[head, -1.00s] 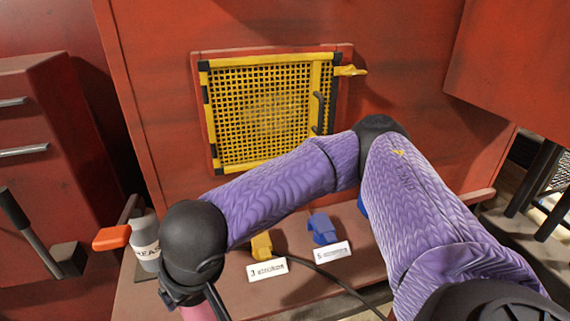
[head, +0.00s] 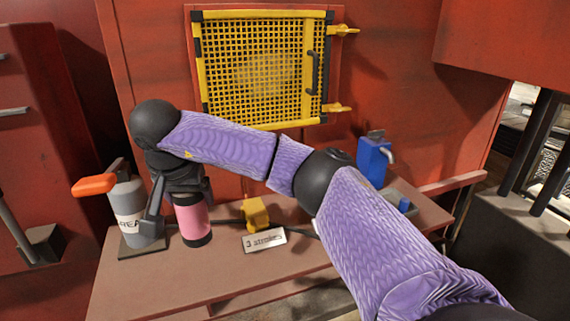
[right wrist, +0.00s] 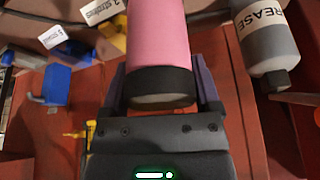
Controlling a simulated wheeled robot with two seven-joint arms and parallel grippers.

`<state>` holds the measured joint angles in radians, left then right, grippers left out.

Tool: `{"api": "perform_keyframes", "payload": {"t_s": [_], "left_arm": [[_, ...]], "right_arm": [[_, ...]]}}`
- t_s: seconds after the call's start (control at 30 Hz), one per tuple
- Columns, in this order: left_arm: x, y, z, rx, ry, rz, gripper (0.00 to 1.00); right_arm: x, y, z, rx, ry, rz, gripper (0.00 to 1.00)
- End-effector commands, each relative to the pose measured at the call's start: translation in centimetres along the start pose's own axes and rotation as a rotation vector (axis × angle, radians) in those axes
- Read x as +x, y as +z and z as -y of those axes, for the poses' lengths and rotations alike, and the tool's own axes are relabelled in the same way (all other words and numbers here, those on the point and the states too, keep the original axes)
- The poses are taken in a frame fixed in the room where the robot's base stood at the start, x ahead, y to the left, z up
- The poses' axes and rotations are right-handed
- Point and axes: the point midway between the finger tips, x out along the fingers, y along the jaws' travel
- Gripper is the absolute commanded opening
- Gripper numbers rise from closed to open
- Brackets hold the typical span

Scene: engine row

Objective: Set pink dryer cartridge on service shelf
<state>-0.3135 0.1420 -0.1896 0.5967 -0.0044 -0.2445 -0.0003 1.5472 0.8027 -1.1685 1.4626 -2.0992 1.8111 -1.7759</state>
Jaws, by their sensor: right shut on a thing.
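The pink dryer cartridge (head: 193,221), with black ends, is upright at the left part of the brown service shelf (head: 165,283). I cannot tell whether its lower end touches the shelf. My right gripper (head: 180,192) is shut around its upper end. In the right wrist view the cartridge (right wrist: 158,35) sits between the two fingers, its near black end facing the camera. My right arm crosses the head view and hides part of the shelf. My left gripper is not in view.
A grey grease canister (head: 131,212) with an orange handle stands close left of the cartridge. A yellow block (head: 256,213) and a label card (head: 264,240) are to its right. A blue device (head: 373,161) stands farther right. A yellow mesh door (head: 262,75) is behind. The shelf's front is clear.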

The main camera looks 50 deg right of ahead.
Motion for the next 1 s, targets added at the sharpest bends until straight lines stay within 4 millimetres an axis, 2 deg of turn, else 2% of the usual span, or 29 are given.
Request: {"api": "perform_keyframes", "payload": {"t_s": [0.03, 0.23, 0.4, 0.57, 0.7, 0.77, 1.0], "left_arm": [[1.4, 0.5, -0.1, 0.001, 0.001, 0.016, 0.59], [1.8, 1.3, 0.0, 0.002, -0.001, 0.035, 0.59], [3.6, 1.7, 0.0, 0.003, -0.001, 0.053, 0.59], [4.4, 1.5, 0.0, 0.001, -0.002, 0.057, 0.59], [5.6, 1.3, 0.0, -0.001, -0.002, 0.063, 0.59], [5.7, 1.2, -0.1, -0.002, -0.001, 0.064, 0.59], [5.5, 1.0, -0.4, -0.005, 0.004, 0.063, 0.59]], "right_arm": [[1.7, 0.0, -0.3, 0.041, 0.019, 0.003, 0.05], [2.4, -0.6, -0.9, 0.104, 0.042, -0.002, 0.05], [6.5, 1.1, -1.0, 0.101, 0.046, 0.0, 0.05], [8.5, 2.0, -0.9, 0.1, 0.042, -0.003, 0.05], [11.0, 3.1, -0.9, 0.1, 0.043, -0.001, 0.05], [11.5, 3.3, -0.9, 0.101, 0.042, -0.003, 0.05], [11.2, 3.2, -0.9, 0.101, 0.04, -0.005, 0.05]]}}
